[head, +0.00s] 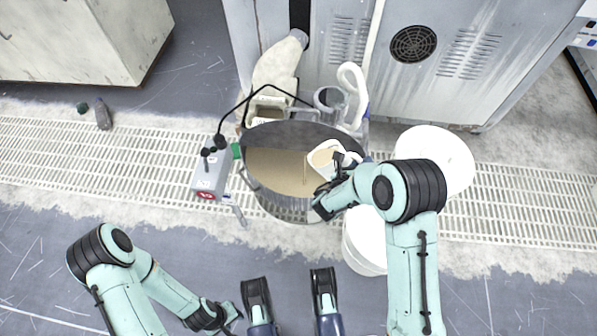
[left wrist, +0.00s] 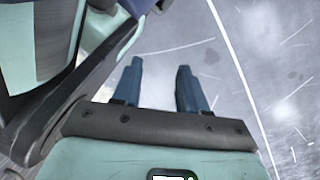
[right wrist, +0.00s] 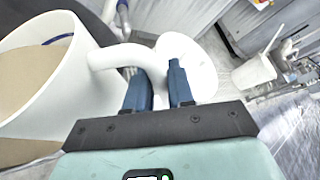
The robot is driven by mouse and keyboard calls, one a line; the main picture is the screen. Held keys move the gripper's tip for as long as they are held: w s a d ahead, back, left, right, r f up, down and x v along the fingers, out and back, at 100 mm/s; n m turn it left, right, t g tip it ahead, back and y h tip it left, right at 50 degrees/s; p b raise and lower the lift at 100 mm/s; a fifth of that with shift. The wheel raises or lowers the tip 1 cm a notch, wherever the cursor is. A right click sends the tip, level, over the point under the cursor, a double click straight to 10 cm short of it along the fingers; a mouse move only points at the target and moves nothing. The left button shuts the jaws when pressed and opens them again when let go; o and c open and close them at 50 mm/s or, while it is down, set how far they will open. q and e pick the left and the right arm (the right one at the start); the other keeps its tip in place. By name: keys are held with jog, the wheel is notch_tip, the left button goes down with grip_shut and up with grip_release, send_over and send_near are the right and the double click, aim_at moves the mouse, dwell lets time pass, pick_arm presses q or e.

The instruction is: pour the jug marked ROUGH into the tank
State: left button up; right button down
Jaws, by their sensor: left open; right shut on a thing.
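The tank (head: 290,207) is a round grey vessel holding beige liquid, in the middle of the head view. A white jug (head: 318,168) is over its right part, tilted, with beige liquid inside. A thin line below its lip looks like a stream. In the right wrist view the jug (right wrist: 84,92) fills the left side; no ROUGH mark is readable. My right gripper (head: 340,164) is shut on the jug's handle; its fingers (right wrist: 160,86) show at the handle. My left gripper (head: 228,318) is open and empty, low over the floor; its fingers (left wrist: 160,88) stand apart.
White buckets stand right of the tank, one behind my right arm (head: 440,148) and one nearer (head: 362,245). A grey box with a red mark (head: 207,178) is at the tank's left. A grey machine cabinet (head: 480,70) stands behind. Open floor (head: 40,250) lies at left.

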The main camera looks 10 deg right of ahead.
pick_arm(q)
jog(key=shift+s+f+b, duration=0.25)
jog(key=shift+s+b, duration=0.05)
jog(key=shift+s, duration=0.3)
pick_arm(e)
jog(key=shift+w+a+n+h, duration=0.3)
jog(key=shift+a, duration=0.05)
pick_arm(q)
jog(key=shift+s+a+f+g, duration=0.1)
jog(key=shift+s+g, duration=0.15)
jog(key=shift+g, duration=0.05)
pick_arm(e)
jog(key=shift+w+a+r+n+h, duration=0.3)
jog(key=shift+a+r+n+h, duration=0.15)
jog(key=shift+a+n, duration=0.15)
dwell(1.3)
pick_arm(q)
jog(key=shift+w, duration=0.2)
pick_arm(e)
jog(key=shift+w+a+f+n, duration=0.2)
jog(key=shift+a+f+n, duration=0.05)
jog(key=shift+a+n, duration=0.1)
dwell(1.0)
jog(key=shift+w+a+f+n+h, duration=0.3)
jog(key=shift+a+n+h, duration=0.05)
jog(key=shift+a+n, duration=0.1)
jog(key=shift+w+a+f+n+h, duration=0.25)
jog(key=shift+a+f+n+h, duration=0.05)
jog(key=shift+a+n, duration=0.15)
dwell(2.4)
